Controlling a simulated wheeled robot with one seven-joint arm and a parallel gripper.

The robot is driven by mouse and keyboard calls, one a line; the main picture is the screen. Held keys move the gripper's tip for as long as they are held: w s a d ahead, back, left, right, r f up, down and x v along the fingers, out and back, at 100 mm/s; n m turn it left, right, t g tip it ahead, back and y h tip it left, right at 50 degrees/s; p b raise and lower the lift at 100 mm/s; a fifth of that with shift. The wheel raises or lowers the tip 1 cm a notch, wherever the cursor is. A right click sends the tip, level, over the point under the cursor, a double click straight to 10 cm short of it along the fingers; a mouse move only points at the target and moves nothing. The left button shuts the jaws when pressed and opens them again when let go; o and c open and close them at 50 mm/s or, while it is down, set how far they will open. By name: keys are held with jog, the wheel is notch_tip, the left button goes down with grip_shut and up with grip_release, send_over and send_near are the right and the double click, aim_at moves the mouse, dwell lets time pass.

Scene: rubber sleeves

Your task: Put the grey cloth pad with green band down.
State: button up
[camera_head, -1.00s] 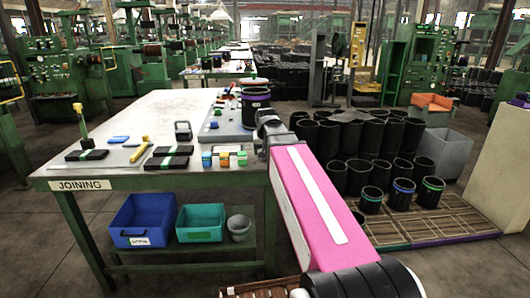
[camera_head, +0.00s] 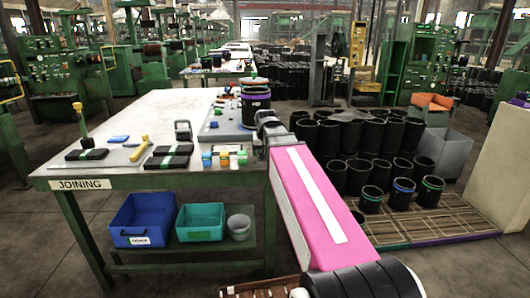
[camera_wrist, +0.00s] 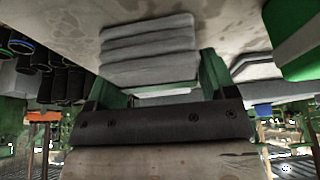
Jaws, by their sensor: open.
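In the wrist view a grey ridged pad (camera_wrist: 150,48), like a small stack of folded cloth, lies against a pale stained surface. My gripper (camera_wrist: 160,86) is open, with green parts showing on either side just below the pad in the picture. Whether the pad touches the fingers cannot be told. In the head view my pink arm reaches to the table's right edge, and my gripper's fingers are hidden there by the arm and wrist. The pad cannot be picked out in the head view.
The joining table (camera_head: 110,172) holds black pads with bands (camera_head: 167,162), small coloured blocks, and a dark banded sleeve (camera_head: 256,103) close to my wrist. Many black sleeves (camera_head: 345,140) stand on the floor at right. Blue (camera_head: 143,238) and teal (camera_head: 200,235) bins sit below.

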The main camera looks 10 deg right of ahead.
jog(key=v, duration=1.2)
jog(key=shift+r, duration=0.1)
